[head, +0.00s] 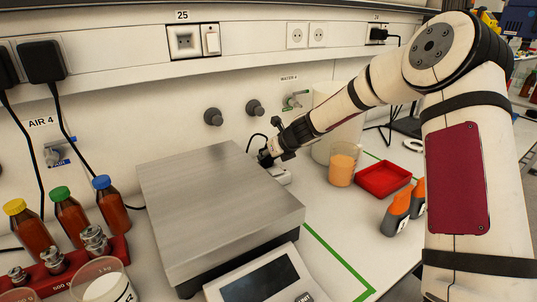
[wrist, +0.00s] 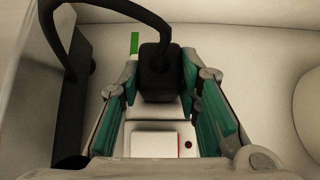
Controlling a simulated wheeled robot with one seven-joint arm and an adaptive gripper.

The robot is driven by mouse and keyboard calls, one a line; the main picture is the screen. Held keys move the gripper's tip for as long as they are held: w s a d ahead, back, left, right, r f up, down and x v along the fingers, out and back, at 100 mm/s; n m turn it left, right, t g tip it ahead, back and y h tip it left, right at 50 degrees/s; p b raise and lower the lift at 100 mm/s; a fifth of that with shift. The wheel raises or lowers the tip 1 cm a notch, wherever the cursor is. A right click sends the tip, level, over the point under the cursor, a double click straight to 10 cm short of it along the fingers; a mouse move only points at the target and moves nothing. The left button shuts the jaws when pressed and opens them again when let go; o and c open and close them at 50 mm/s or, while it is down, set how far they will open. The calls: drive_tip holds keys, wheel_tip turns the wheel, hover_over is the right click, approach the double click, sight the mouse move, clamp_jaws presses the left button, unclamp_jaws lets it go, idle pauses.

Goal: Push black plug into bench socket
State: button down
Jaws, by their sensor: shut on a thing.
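My gripper (head: 268,154) reaches down behind the far right corner of the steel scale. In the wrist view its teal-padded fingers are shut on the black plug (wrist: 161,73), one on each side, with the cable looping off to the upper left. The white bench socket (wrist: 131,138) lies directly below, with a rocker switch and a red edge at its near end. The plug covers its far end. In the head view the socket (head: 283,178) shows just beyond the scale. Whether the plug's pins are in the socket is hidden.
The scale (head: 220,205) stands close to the left of my gripper. A beaker of orange juice (head: 343,163), a red tray (head: 383,180) and a white container (head: 335,110) stand to the right. Brown bottles (head: 70,215) stand at the left. Wall knobs (head: 213,116) are behind.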

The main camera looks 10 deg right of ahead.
drive_tip(key=shift+f, duration=0.2)
idle(0.6)
drive_tip(key=c, duration=1.1)
unclamp_jaws()
drive_tip(key=v, duration=1.2)
drive_tip(key=s+a+r+n+g, duration=0.1)
drive_tip(key=s+a+r+n, duration=0.1)
drive_tip(key=s+n, duration=0.3)
drive_tip(key=s+a+r+n+g, duration=0.1)
drive_tip(key=s+a+r+n, duration=0.1)
drive_tip(key=s+n, duration=0.3)
drive_tip(key=s+a+r+n+g+p, duration=0.1)
drive_tip(key=s+a+r+n, duration=0.2)
drive_tip(key=s+n, duration=0.3)
drive_tip(key=shift+s+a, duration=0.4)
drive_tip(key=shift+a, duration=0.15)
drive_tip(key=s+d+r+n+g+h, duration=0.1)
drive_tip(key=s+d+n, duration=0.1)
drive_tip(key=s+n, duration=0.6)
drive_tip(key=s+d+r+n+g+h+p, duration=0.1)
drive_tip(key=s+n, duration=0.7)
drive_tip(key=s, duration=1)
drive_tip(key=shift+d+h, duration=0.5)
drive_tip(key=shift+d, duration=0.65)
